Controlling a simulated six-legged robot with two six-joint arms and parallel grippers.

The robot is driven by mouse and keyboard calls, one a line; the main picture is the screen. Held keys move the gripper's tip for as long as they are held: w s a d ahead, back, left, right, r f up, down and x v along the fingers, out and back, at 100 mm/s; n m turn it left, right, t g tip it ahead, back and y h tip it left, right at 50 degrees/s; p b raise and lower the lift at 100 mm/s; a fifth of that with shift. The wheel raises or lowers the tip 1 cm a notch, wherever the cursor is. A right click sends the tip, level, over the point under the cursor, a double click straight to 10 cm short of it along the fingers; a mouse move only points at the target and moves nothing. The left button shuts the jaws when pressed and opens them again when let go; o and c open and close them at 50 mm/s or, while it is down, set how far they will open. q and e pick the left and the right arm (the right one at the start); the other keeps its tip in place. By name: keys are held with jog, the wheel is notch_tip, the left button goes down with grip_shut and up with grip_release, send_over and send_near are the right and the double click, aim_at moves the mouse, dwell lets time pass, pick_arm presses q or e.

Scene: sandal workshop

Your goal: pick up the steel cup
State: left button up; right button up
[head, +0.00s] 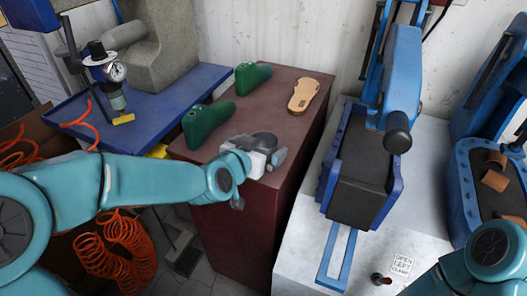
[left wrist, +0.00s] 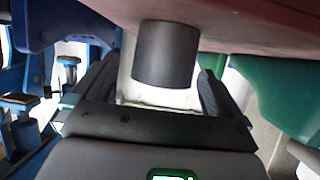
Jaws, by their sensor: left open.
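In the left wrist view the cup (left wrist: 166,55) is a plain dark cylinder between the two fingers. My left gripper (head: 266,157) is open at the cup, with a finger to each side of it and a gap on both sides in the wrist view. The gripper body hides the lower part of the cup in the head view. My right gripper is out of view; only a teal part of that arm shows at the lower right.
Two green shoe lasts (head: 207,122) (head: 252,78) and a tan sole (head: 303,95) lie on the dark red cabinet (head: 290,125). A blue press (head: 392,85) stands to the right on a white bench (head: 310,255). A blue table (head: 150,112) with a gauge is to the left.

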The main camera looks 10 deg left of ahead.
aim_at(269, 139)
pick_arm(q)
jog(key=x, duration=0.4)
jog(key=shift+w+r, duration=0.1)
jog(key=shift+w, duration=0.25)
jog(key=shift+s+a+r, duration=0.1)
jog(key=c, duration=1.1)
notch_tip(269, 139, up, 10)
jog(key=p, duration=0.5)
